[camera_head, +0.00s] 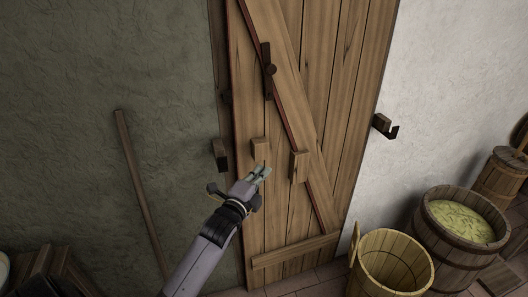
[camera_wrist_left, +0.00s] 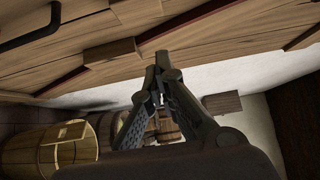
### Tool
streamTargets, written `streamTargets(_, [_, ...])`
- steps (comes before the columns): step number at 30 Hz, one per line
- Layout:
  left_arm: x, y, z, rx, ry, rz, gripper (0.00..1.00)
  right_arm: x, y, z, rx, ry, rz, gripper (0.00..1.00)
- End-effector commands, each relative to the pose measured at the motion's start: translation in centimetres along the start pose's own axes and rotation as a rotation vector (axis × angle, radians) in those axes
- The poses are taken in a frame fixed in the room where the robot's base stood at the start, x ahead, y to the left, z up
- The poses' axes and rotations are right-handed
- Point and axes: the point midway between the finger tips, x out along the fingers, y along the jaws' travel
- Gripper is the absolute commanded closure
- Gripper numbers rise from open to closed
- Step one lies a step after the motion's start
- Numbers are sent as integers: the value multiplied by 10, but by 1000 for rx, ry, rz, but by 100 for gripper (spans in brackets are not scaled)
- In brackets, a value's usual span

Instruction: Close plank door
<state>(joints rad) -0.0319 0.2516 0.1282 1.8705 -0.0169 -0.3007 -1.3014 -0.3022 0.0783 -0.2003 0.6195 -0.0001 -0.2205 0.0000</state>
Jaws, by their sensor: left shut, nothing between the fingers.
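The plank door (camera_head: 335,75) is brown, with vertical planks and a diagonal brace edged in dark red. A dark handle (camera_head: 267,69) sits on its upper part, and wooden blocks (camera_head: 299,165) stick out lower down. My left gripper (camera_head: 263,170) is in front of the door's lower half, just below one block (camera_head: 258,148). Its fingers (camera_wrist_left: 163,58) are shut with nothing between them, close to the planks in the left wrist view. I cannot tell whether they touch the door, or whether the door is fully shut. My right gripper is not in view.
A wooden bracket (camera_head: 220,153) sits at the door's left edge and a hooked one (camera_head: 384,126) on the white wall at right. An open tub (camera_head: 393,265) and a filled barrel (camera_head: 463,217) stand at lower right. A pole (camera_head: 141,195) leans on the grey wall.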

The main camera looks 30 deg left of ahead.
Motion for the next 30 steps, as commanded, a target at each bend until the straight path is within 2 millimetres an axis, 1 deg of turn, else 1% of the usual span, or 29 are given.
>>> streamTargets(1, [12, -3, 0, -3, -1, -1, 100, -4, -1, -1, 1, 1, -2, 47])
streamTargets(3, [25, -2, 0, -2, -1, 0, 100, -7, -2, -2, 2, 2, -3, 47])
streamTargets(10, [66, -3, 0, -2, 0, 0, 100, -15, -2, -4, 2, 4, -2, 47])
streamTargets(12, [73, -2, 10, 3, -2, 2, 100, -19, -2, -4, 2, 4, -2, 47])
streamTargets(15, [82, -2, 18, 2, -1, 1, 100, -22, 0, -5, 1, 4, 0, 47])
streamTargets(19, [89, -1, 25, 0, 0, 2, 100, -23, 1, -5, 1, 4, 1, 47])
streamTargets(23, [92, 0, 28, 1, 0, 0, 100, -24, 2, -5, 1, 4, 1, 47])
streamTargets(30, [92, 0, 29, 0, 0, 0, 100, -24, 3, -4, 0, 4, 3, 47])
